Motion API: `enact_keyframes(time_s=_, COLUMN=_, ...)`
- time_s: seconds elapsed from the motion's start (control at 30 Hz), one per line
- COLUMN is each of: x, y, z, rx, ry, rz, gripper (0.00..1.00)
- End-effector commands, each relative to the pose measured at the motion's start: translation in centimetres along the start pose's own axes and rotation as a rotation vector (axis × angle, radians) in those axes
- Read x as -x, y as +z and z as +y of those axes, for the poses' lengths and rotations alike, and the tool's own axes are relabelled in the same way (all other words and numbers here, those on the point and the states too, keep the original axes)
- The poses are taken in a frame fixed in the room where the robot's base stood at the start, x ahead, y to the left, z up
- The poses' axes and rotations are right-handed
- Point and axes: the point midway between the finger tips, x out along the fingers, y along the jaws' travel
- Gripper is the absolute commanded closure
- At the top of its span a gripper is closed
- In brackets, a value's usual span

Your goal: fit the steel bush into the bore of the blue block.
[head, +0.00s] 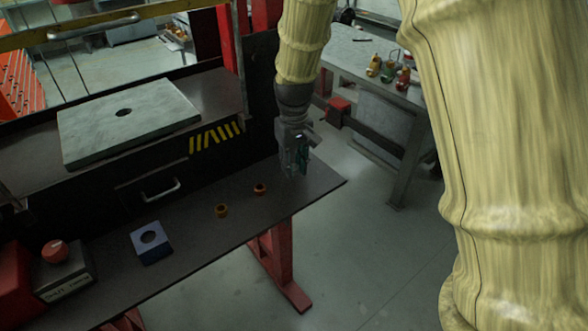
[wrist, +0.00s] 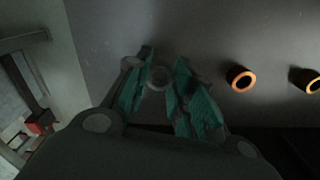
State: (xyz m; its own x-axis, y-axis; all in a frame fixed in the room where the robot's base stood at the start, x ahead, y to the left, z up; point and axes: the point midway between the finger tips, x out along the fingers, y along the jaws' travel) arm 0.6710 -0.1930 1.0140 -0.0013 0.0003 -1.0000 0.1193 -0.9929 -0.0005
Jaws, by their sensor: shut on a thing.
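The blue block (head: 152,252) lies on the dark bench top at the left, with its round bore facing up and empty. My gripper (head: 297,168) is over the right end of the bench, well to the right of the block, pointing down. In the wrist view its teal finger pads (wrist: 160,90) are shut on a small grey ring, the steel bush (wrist: 158,76), near the fingertips. The bush is hidden or too small to make out in the head view. I cannot tell if it touches the bench.
Two orange-brown bushes stand on the bench (head: 110,285) between the block and my gripper: the nearer to my gripper (head: 260,189) and another (head: 221,211). A grey plate with a hole (head: 85,130) lies on a raised shelf behind. A red-topped box (head: 60,270) stands at the left.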

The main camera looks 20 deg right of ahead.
Motion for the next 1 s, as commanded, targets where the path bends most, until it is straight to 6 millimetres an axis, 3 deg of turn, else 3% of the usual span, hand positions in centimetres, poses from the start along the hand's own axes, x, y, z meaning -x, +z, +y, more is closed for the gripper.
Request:
enact_keyframes(time_s=0.17, x=2.0, y=-0.1, z=0.0, rx=-0.001, ry=0.000, rz=0.005, gripper=1.00)
enact_keyframes(time_s=0.8, x=3.1, y=11.2, z=-3.3, rx=0.000, ry=0.000, rz=0.002, gripper=1.00)
enact_keyframes(time_s=1.0, x=3.4, y=13.8, z=-4.1, rx=-0.001, ry=0.000, rz=0.001, gripper=1.00)
